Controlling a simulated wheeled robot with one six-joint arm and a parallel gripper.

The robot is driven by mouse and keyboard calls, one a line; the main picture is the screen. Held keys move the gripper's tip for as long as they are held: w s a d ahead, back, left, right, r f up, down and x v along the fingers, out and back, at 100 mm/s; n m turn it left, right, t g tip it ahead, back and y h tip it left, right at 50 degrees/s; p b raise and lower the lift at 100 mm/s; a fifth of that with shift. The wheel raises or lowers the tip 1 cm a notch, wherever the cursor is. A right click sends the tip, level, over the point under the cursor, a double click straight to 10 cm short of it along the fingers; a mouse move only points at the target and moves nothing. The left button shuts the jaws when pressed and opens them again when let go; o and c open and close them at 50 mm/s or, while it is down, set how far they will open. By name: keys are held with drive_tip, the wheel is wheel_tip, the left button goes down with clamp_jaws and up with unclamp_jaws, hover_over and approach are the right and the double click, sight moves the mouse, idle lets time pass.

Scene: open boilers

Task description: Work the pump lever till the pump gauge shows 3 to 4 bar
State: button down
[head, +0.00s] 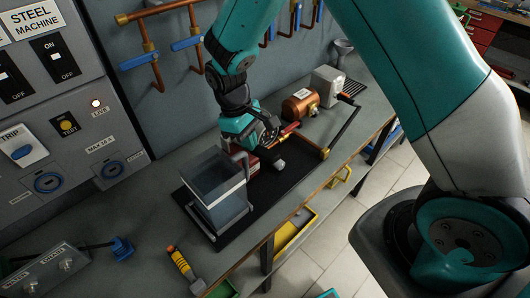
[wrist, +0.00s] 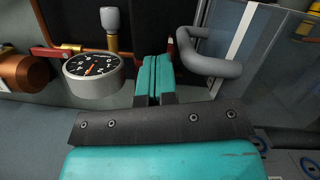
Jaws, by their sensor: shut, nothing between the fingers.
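My gripper (wrist: 153,76) is shut and empty, its teal fingers together. It also shows in the head view (head: 268,140), low over the black tray (head: 262,202), behind the clear tank (head: 215,182). In the wrist view a round gauge (wrist: 92,73) with a black dial and orange needle stands left of the fingers; its numbers are too small to read surely. A bent grey bar (wrist: 203,64), perhaps the pump lever, lies just right of the fingertips beside the tank (wrist: 250,40). I cannot tell whether the fingers touch it. My gripper hides part of the pump.
A copper cylinder (head: 299,106) and a white box (head: 328,86) stand behind on the bench. A dark bar (head: 343,126) runs along the bench's right side. A yellow-handled tool (head: 182,263) lies in front. Blue-handled valves (head: 140,62) line the wall.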

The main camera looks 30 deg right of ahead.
drive_tip(key=b+v, duration=0.3)
drive_tip(key=v, duration=1.2)
drive_tip(key=shift+r, duration=0.2)
drive_tip(key=s+t+y+b, duration=0.2)
drive_tip(key=s+y, duration=0.3)
drive_tip(key=s, duration=1.9)
drive_tip(key=shift+s+a+y+b, duration=0.2)
drive_tip(key=shift+a+y+b, duration=0.2)
drive_tip(key=shift+b, duration=0.2)
drive_tip(key=shift+d+r, duration=0.15)
